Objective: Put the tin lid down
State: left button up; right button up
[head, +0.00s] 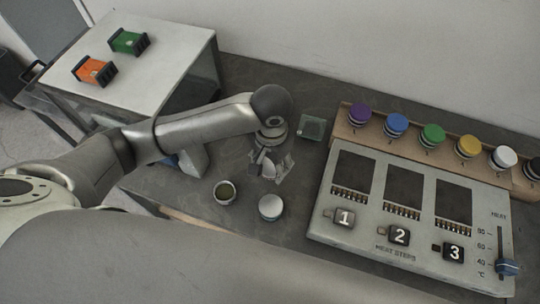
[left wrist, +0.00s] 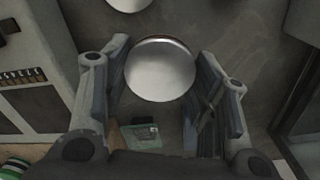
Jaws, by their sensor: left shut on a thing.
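My left gripper (head: 270,172) hangs over the dark worktop, and its fingers are shut on the tin lid. In the left wrist view, the lid (left wrist: 160,70) is a round, shiny silver disc between the two fingers (left wrist: 160,88). In the head view the fingers hide most of it, and I cannot tell its height above the worktop. An open round tin (head: 225,192) with greenish contents stands to the left and nearer. A pale round tin or lid (head: 270,207) sits just in front of the gripper. My right gripper is not in view.
A grey panel (head: 320,228) with numbered buttons and a slider stands to the right, with coloured round knobs (head: 433,135) along its back. A small green square (head: 312,127) lies behind the gripper. A white-topped table (head: 165,65) holds orange and green blocks.

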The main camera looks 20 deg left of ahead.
pick_arm(q)
jog(key=w+f, duration=0.2)
jog(key=w+a+f, duration=0.1)
jog(key=w+f, duration=0.1)
jog(key=w+a+f, duration=0.1)
jog(key=w+f, duration=0.1)
jog(key=shift+w+a+p, duration=0.1)
jog(key=shift+a+p, duration=0.05)
jog(key=shift+p, duration=0.2)
jog(key=shift+w+a+f, duration=0.1)
jog(key=shift+w+f, duration=0.25)
jog(key=shift+f, duration=0.05)
notch_tip(320, 180, down, 3)
jog(key=shift+w+a+f, duration=0.1)
jog(key=shift+w+f, duration=0.05)
jog(key=shift+f, duration=0.05)
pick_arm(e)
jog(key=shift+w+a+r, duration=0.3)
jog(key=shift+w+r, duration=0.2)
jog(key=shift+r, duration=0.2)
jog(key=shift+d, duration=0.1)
pick_arm(q)
jog(key=shift+f, duration=0.15)
jog(key=o, duration=0.9)
jog(key=shift+c, duration=0.2)
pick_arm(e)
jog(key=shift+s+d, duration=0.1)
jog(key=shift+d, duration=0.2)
